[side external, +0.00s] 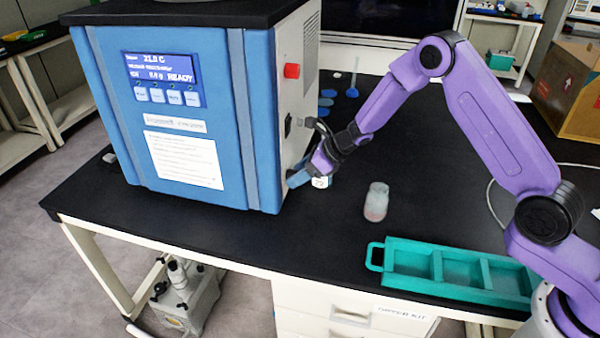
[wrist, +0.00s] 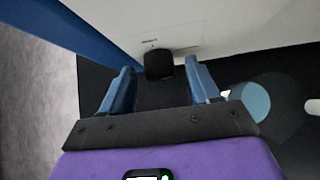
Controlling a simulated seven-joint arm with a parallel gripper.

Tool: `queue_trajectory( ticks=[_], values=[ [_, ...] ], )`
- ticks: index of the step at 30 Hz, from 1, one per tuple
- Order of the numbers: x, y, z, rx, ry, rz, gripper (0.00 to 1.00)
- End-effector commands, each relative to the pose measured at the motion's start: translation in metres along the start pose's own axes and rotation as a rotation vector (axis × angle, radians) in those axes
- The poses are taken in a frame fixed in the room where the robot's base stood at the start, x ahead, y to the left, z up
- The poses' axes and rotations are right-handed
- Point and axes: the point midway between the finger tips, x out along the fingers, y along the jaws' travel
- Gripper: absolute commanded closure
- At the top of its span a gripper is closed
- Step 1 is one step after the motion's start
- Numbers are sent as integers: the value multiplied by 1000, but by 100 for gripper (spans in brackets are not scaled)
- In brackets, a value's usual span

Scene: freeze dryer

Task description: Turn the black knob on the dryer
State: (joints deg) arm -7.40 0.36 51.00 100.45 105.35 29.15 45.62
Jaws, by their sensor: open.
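The dryer (side external: 195,110) is a blue and white box with a lit display, standing on the black bench. In the wrist view, the black knob (wrist: 159,64) sticks out low on its white side panel. My gripper (wrist: 159,72) is open, with one blue finger on each side of the knob. The knob lies between the fingertips; I cannot tell whether either finger touches it. In the side view, my gripper (side external: 296,178) is low against the dryer's right side, and the knob is hidden there.
A red knob (side external: 291,71) is higher on the same panel. A small white container (side external: 320,182) stands right beside my gripper. A clear jar (side external: 376,201) and a teal divided tray (side external: 402,284) are further right. The bench (side external: 300,240) is clear in front.

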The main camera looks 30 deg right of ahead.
Motion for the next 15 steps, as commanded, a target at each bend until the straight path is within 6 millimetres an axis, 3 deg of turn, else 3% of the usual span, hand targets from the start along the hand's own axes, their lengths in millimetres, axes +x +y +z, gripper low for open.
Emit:
queue_trajectory(
  ticks=[7,12,15],
  values=[
    [1,0,0,-1,0,0,39],
    [0,0,0,-1,0,0,94],
    [0,0,0,-1,0,0,95]
  ],
)
